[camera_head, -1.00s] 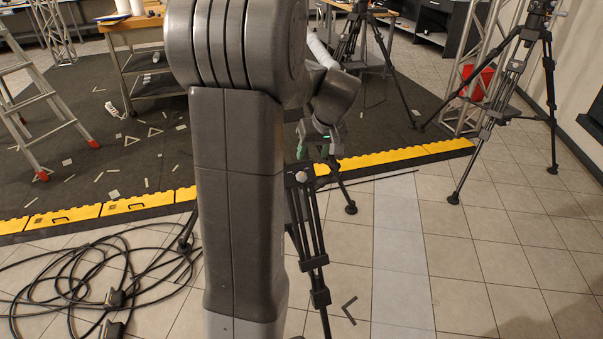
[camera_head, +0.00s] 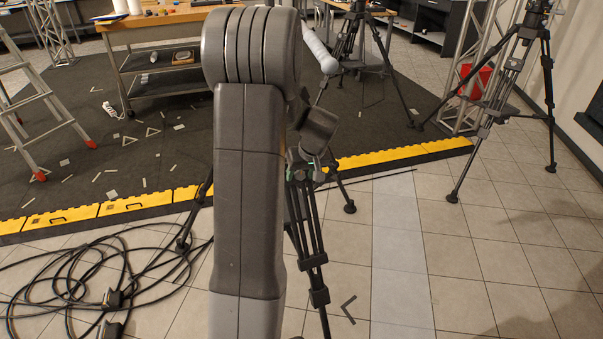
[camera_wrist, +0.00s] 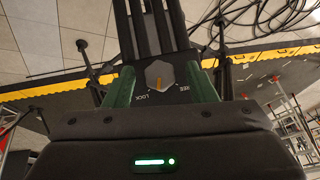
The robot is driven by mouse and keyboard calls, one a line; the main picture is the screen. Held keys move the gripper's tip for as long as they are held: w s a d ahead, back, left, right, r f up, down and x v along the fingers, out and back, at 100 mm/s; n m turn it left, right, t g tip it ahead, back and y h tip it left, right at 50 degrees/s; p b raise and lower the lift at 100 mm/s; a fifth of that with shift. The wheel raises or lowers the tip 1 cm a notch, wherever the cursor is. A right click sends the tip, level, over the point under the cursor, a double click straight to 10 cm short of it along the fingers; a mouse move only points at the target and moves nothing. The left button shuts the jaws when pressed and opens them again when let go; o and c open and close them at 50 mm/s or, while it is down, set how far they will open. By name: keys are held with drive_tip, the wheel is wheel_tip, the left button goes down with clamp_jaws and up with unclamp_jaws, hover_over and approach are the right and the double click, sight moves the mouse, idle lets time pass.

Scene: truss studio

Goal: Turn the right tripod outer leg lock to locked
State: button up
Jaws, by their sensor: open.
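In the wrist view a pale hexagonal lock knob (camera_wrist: 159,74) with an orange mark sits on a dark plate (camera_wrist: 172,94) lettered LOCK on the left and FREE on the right. I cannot tell exactly which label the mark points to. My gripper (camera_wrist: 162,82) is open, with one green finger on each side of the knob and gaps between. The near tripod's dark legs (camera_head: 309,245) show in the head view, just below my gripper (camera_head: 308,160). In that view the knob is hidden behind my gripper.
A coil of black cable (camera_head: 80,285) lies on the tiles at left. A yellow-edged ramp (camera_head: 400,157) borders the dark carpet. Another tripod (camera_head: 485,130) stands at right, and a ladder (camera_head: 30,120) at left. The tiles at lower right are clear.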

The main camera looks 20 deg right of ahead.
drive_tip(key=c, duration=1)
drive_tip(key=shift+o, duration=0.2)
drive_tip(key=shift+d+m, duration=0.1)
drive_tip(key=shift+m, duration=0.2)
drive_tip(key=shift+d+m+t+y, duration=0.15)
drive_tip(key=shift+m+t+y, duration=0.25)
drive_tip(key=shift+m+y, duration=1.25)
drive_tip(key=o, duration=1)
drive_tip(key=shift+c, duration=0.2)
drive_tip(key=v, duration=1.3)
drive_tip(key=shift+s+d+r, duration=0.2)
drive_tip(key=shift+s+d, duration=0.05)
drive_tip(key=shift+d, duration=0.05)
